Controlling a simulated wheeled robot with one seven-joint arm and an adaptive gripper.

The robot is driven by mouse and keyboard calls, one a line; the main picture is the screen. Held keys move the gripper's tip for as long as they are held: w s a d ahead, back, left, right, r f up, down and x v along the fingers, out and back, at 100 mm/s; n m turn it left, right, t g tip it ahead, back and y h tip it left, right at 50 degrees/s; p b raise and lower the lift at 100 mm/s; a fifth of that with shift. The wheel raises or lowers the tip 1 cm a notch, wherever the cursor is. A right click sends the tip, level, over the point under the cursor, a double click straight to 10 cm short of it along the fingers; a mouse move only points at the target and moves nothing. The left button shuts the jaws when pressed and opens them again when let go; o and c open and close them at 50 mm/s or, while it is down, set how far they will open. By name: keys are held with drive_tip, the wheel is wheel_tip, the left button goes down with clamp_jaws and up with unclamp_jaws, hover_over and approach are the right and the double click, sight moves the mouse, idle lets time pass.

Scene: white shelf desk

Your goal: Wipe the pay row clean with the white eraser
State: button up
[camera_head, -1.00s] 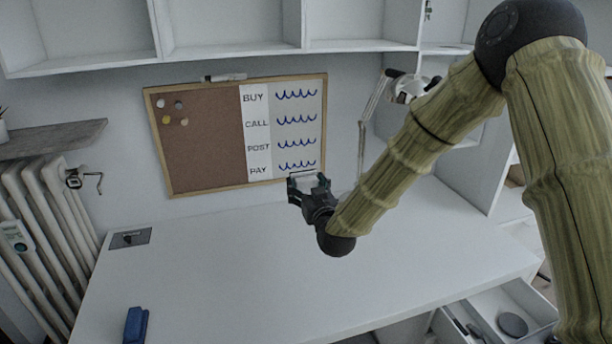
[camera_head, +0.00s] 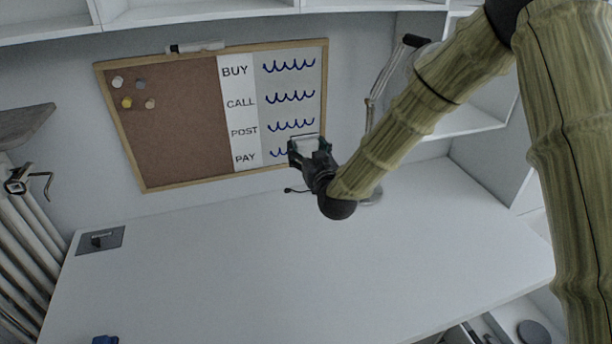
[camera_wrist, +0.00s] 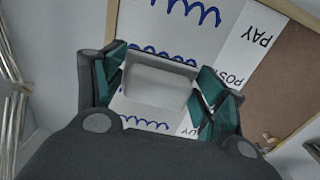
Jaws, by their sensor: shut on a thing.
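The white eraser (camera_wrist: 152,84) is between the fingers of my gripper (camera_wrist: 158,88). In the head view the eraser (camera_head: 305,143) shows as a pale block in my gripper (camera_head: 306,148), in front of the board's lower right. The pay row's label (camera_head: 246,157) reads PAY, and blue squiggles (camera_head: 276,153) show beside it. Their right part is hidden by my gripper. In the wrist view, the picture turned round, the PAY squiggles (camera_wrist: 180,12) lie above the eraser, and the eraser partly covers another squiggle row. I cannot tell whether the eraser touches the board.
The BUY (camera_head: 288,66), CALL (camera_head: 290,97) and POST (camera_head: 290,125) rows above also carry blue squiggles. Cork (camera_head: 170,120) with several pins fills the board's left. A lamp (camera_head: 385,75) stands close right of the board. The white desk (camera_head: 270,260) is mostly clear.

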drive_tip(key=shift+s+a+f+b, duration=0.15)
drive_tip(key=shift+s+a+b, duration=0.15)
drive_tip(key=shift+s, duration=0.1)
wheel_tip(320, 180, down, 8)
drive_tip(key=b, duration=0.8)
drive_tip(key=shift+a, duration=0.25)
